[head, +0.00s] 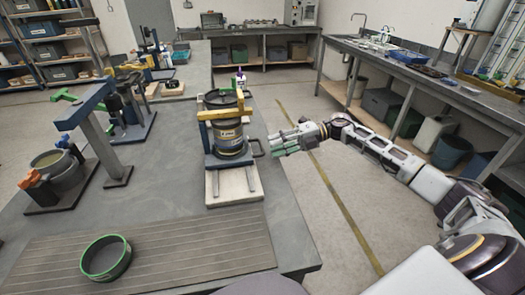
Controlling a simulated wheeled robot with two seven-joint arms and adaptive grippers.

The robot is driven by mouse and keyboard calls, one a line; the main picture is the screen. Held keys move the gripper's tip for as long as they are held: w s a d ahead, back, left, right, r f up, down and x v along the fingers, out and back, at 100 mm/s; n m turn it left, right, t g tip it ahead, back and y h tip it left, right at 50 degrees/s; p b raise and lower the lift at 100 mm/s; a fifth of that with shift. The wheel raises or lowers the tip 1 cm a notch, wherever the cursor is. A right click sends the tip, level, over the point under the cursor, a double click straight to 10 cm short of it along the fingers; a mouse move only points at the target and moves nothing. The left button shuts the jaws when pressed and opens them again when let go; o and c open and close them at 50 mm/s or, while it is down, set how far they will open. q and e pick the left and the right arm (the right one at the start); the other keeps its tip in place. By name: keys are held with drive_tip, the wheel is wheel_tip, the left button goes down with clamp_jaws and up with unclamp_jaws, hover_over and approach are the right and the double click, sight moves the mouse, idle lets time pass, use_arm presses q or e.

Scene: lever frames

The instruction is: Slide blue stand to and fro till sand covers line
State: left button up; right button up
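A blue-topped stand (82,112) rises on a grey post at the left of the grey table. Beside it, a round pan of tan, sand-like material (58,169) sits in a dark frame with orange clamps. Another stand with a blue base (135,130) is just behind. I cannot tell which of these the task means, and no line on the sand can be made out. My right gripper (279,143), with pale green fingers, hangs past the table's right edge, apart from everything on it. Its finger gap is unclear. My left gripper is out of view.
A green-rimmed ring (105,257) lies on a ribbed mat (190,247). Floor to the right is clear.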

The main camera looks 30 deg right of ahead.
sight(262, 149)
drive_tip(key=shift+x, duration=2.7)
clamp_jaws()
